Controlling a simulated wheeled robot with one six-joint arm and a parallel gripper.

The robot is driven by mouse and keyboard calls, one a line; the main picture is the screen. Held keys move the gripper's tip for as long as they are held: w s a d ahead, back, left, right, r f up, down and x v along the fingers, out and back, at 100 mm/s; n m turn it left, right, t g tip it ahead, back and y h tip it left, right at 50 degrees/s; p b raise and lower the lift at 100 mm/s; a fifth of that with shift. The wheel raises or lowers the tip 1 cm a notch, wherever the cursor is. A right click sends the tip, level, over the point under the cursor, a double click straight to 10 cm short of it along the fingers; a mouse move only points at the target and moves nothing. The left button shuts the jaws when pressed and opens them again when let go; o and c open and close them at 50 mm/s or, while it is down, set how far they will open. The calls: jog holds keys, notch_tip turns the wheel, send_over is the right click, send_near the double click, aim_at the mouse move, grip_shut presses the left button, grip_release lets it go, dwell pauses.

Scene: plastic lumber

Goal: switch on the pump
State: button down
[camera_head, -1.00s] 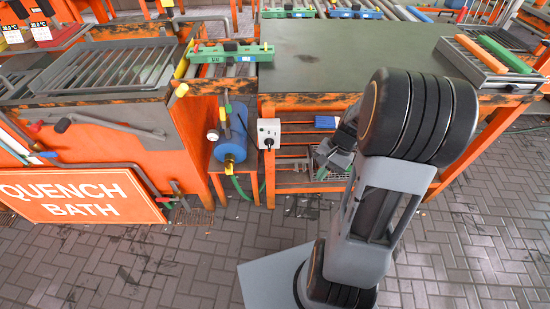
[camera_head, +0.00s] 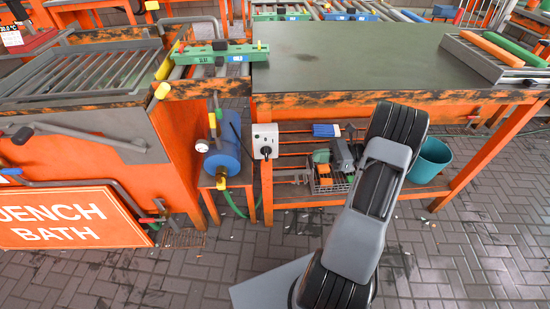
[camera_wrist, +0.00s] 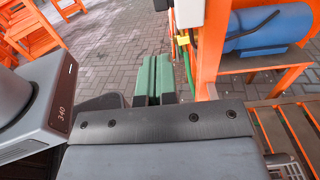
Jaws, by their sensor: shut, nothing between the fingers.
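The blue pump (camera_head: 222,158) lies on a low orange stand between the quench bath and the workbench. It also shows at the upper right of the wrist view (camera_wrist: 270,28). A white switch box (camera_head: 265,134) with a black rotary knob (camera_head: 266,151) is fixed at the bench's left leg, right of the pump. A pale box, probably the same one, is cut off at the top of the wrist view (camera_wrist: 188,10). My gripper (camera_wrist: 153,80) is shut and empty, its green-padded fingers together, apart from the pump and box. In the head view my arm hides its fingertips.
The bench's lower shelf holds a wire basket (camera_head: 328,179) of coloured pieces and a teal bucket (camera_head: 430,158). The quench bath sign (camera_head: 70,217) stands at left. A green hose (camera_head: 233,204) hangs below the pump. The paved floor in front is mostly clear.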

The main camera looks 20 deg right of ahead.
jog(key=shift+a, duration=0.1)
jog(key=b+x, duration=0.3)
jog(key=x, duration=1.1)
jog(key=shift+b, duration=0.35)
jog(key=shift+a+f+p, duration=0.3)
jog(key=shift+f+p, duration=0.2)
jog(key=shift+p, duration=1.2)
jog(key=s+d+f, duration=0.1)
jog(key=d+f, duration=0.2)
jog(key=f, duration=0.3)
jog(key=s+d+f+b, duration=0.1)
jog(key=d+f, duration=0.2)
jog(key=f, duration=0.3)
jog(key=shift+d+f, duration=0.25)
jog(key=shift+r, duration=0.1)
